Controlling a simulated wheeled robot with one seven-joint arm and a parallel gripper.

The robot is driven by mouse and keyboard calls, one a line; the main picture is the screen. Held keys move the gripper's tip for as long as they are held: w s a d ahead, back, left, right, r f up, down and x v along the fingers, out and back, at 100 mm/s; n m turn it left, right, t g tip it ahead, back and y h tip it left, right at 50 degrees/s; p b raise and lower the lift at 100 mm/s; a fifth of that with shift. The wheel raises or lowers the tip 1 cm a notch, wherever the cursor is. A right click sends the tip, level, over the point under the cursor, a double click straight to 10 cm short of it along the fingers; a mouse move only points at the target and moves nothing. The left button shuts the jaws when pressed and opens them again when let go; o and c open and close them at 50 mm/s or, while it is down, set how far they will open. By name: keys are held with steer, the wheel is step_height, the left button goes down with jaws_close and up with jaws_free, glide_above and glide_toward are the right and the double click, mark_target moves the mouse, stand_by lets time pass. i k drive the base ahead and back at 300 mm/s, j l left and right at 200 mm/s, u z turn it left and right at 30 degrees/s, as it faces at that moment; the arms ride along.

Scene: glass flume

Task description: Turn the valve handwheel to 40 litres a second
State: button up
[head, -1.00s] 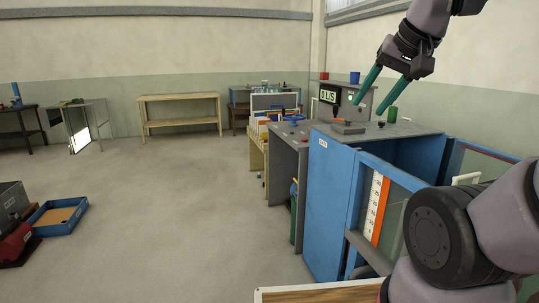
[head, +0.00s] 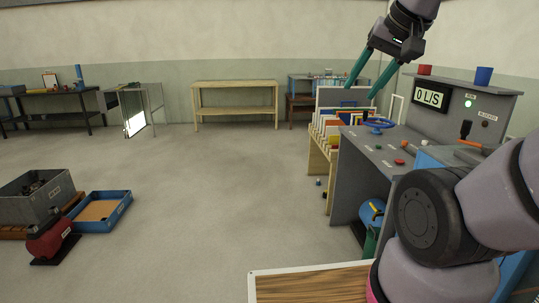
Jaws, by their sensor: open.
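The valve handwheel is a small blue wheel (head: 379,124) lying on the top of the grey control desk (head: 377,149), right of centre in the head view. The flow display (head: 430,96) on the desk's upright panel reads 0 L/S. A green lamp (head: 468,104) is lit beside it. My gripper (head: 361,91) has two green fingers spread apart with nothing between them. It hangs in the air, above and slightly left of the wheel in the picture, and does not touch it.
A red cup (head: 425,70) and a blue cup (head: 484,76) stand on the panel's top. A rack of coloured folders (head: 340,117) stands behind the desk. A wood-grained top (head: 310,284) is in front. Crates (head: 36,196) sit on the floor at left. The middle floor is clear.

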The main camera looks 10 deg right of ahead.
mark_target(378, 122)
steer(key=i, duration=0.95)
steer(key=i+j+z, duration=0.1)
steer(key=i, duration=0.9)
steer(key=i+j+z, duration=0.1)
steer(key=i+z, duration=0.3)
steer(key=i+j+z, duration=0.4)
steer(key=i, duration=0.15)
steer(key=i+j+z, duration=0.4)
steer(key=i+l, duration=0.05)
